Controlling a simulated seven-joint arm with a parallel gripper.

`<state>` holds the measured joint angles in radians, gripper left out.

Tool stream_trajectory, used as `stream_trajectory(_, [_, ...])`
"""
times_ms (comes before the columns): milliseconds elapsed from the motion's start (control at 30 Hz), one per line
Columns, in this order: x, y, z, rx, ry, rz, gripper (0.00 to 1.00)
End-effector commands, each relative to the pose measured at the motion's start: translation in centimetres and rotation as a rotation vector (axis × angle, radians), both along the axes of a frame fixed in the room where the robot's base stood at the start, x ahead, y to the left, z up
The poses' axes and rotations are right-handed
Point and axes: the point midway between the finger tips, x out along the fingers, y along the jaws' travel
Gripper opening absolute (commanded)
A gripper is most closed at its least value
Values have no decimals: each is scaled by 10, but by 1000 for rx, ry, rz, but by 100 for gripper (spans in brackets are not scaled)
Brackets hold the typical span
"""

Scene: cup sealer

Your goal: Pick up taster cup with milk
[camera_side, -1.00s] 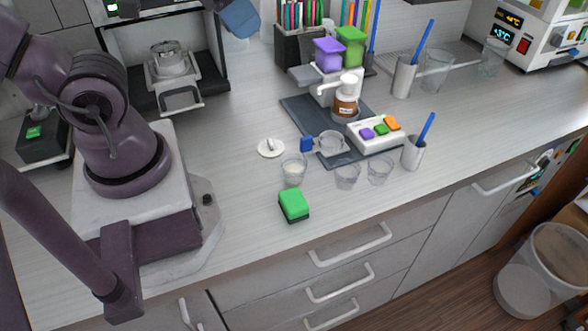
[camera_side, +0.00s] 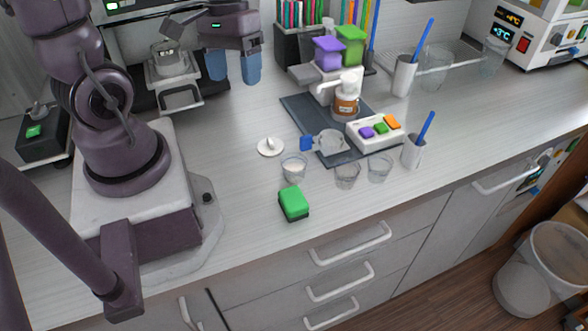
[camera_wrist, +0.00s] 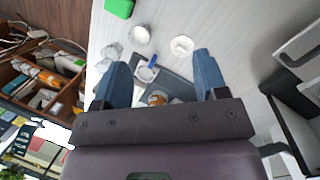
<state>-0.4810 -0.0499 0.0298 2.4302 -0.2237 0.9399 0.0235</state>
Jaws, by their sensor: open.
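The taster cup with milk (camera_side: 294,168) is a small clear cup with white contents, upright on the counter behind the green sponge (camera_side: 294,203). In the wrist view a small cup with a pale inside (camera_wrist: 139,34), likely the same one, stands near the top, beside the sponge (camera_wrist: 120,8). My gripper (camera_side: 234,72) has its two blue fingers pointing down, spread and empty, above the counter behind and left of the milk cup. The fingers also show wide apart in the wrist view (camera_wrist: 160,66). Nothing hides the milk cup in the side view.
Two clear cups (camera_side: 347,176) (camera_side: 379,168) stand right of the milk cup. A white round piece (camera_side: 270,147) lies behind it. Counter left of the cup is clear.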

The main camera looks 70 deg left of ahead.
Motion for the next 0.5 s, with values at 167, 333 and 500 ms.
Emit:
stream_trajectory(167, [-11,12,-50,-253,175,286,66])
stream_trajectory(333, [-19,16,-93,-504,287,569,66])
stream_trajectory(500, [-23,17,-134,-754,347,869,66])
